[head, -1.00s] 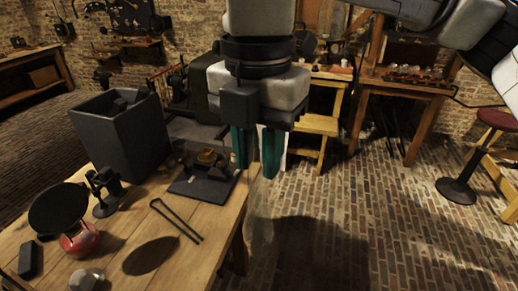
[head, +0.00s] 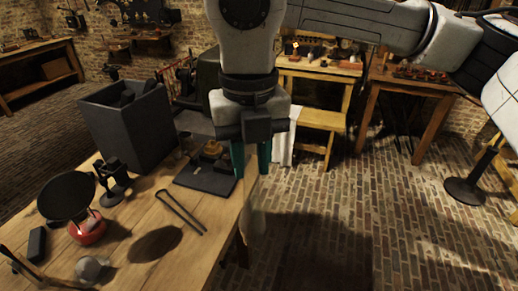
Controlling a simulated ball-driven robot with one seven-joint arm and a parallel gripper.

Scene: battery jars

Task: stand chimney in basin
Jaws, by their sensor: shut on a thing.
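My gripper (head: 251,166) hangs over the right edge of the wooden table, its teal fingers closed on a clear, see-through upright piece that looks like the glass chimney (head: 256,214). The chimney hangs roughly upright below the fingers, beyond the table edge and over the brick floor; its outline is faint. A deep dark grey square box (head: 137,138) stands at the table's back left, with dark pieces showing at its top. I cannot tell whether this box is the basin. My gripper is to the right of it, apart from it.
A dark plate (head: 196,183) with a small brass-coloured piece lies near the gripper. Black tongs (head: 181,213), a black stand (head: 113,185) and a red burner (head: 92,230) under a black disc (head: 66,196) are on the table. Brick floor (head: 340,225) lies open to the right.

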